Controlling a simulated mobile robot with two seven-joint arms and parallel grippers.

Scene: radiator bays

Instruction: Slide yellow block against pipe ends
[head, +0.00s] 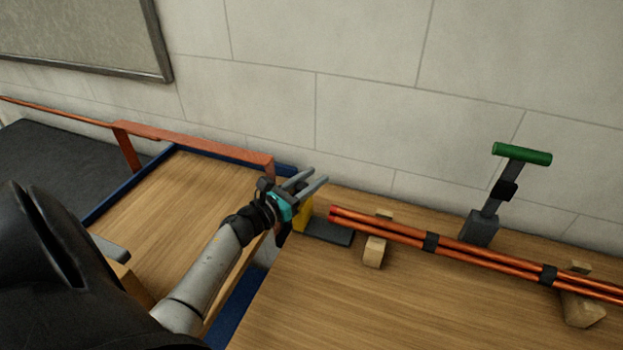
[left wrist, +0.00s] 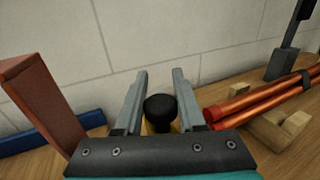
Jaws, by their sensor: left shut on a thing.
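The yellow block (head: 303,216) stands at the left end of a dark grey plate (head: 328,233), partly hidden by my left gripper (head: 312,181). In the left wrist view, a black round knob (left wrist: 160,107) sits between the fingers of my left gripper (left wrist: 160,82), with a little of the yellow block (left wrist: 175,127) showing below. The gripper is shut on this knob. The copper pipes (head: 400,229) lie to the right, their ends (head: 334,212) facing the block. A small gap shows between block and pipe ends in the head view. My right gripper is not in view.
Wooden supports (head: 374,252) hold the pipes, with black bands around them. A green-handled tool (head: 522,154) stands behind the pipes near the wall. A reddish-brown rail (head: 195,142) and blue edging (head: 125,187) lie left. The front of the right-hand tabletop (head: 350,310) is clear.

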